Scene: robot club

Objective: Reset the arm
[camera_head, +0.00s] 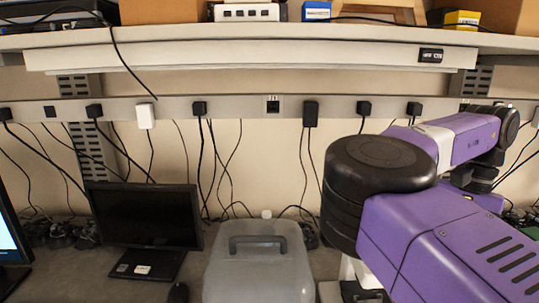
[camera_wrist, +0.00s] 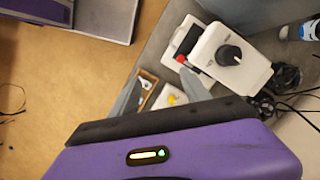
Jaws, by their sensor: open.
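My gripper (camera_wrist: 162,90) shows in the wrist view as two grey fingers spread apart beyond the purple wrist housing. It is open, and I see nothing held between the fingers. In the head view my purple arm (camera_head: 445,235) with its black joint fills the right side, bent over the bench. I cannot make out the gripper in the head view.
A white device with a black knob (camera_wrist: 230,55) lies close to the right finger. A small wooden tray (camera_wrist: 148,76) is between the fingers. In the head view, a grey case (camera_head: 258,275) and a dark monitor (camera_head: 145,214) stand on the bench, below an overhead shelf (camera_head: 250,58).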

